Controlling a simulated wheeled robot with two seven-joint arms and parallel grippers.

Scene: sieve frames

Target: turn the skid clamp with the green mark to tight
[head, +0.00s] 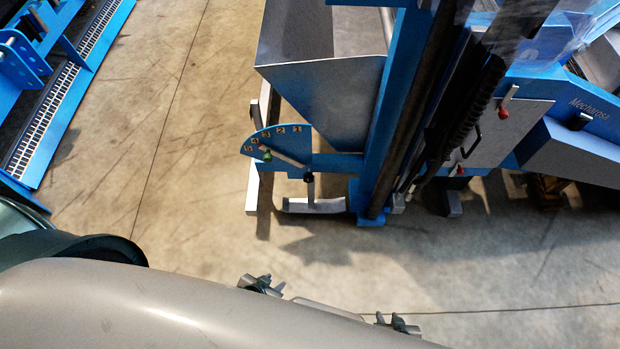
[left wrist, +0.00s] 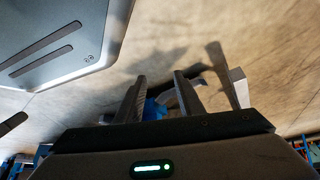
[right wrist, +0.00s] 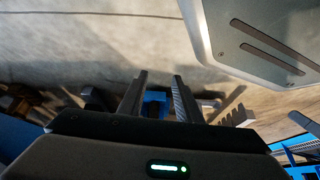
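A silver lever with a small green tip (head: 267,156) lies across a blue quarter plate (head: 262,142) with a numbered scale, low on the blue machine. The tip is near the high-number end. A black knob (head: 308,177) sits by the lever's pivot, above a silver skid (head: 313,206). I cannot tell which part is the clamp, or whether it is tight. My left gripper (head: 262,285) is below and apart from the skid; its fingers are apart and empty in the left wrist view (left wrist: 158,82). My right gripper (head: 398,324) is further right; its fingers are apart and empty in the right wrist view (right wrist: 160,76).
The blue machine's post (head: 385,130) and grey hopper (head: 325,95) rise beside the scale. Two red-tipped levers (head: 503,112) (head: 461,170) are at the right. A blue frame with a slotted strip (head: 62,100) is at the left. The concrete floor (head: 160,130) between is clear.

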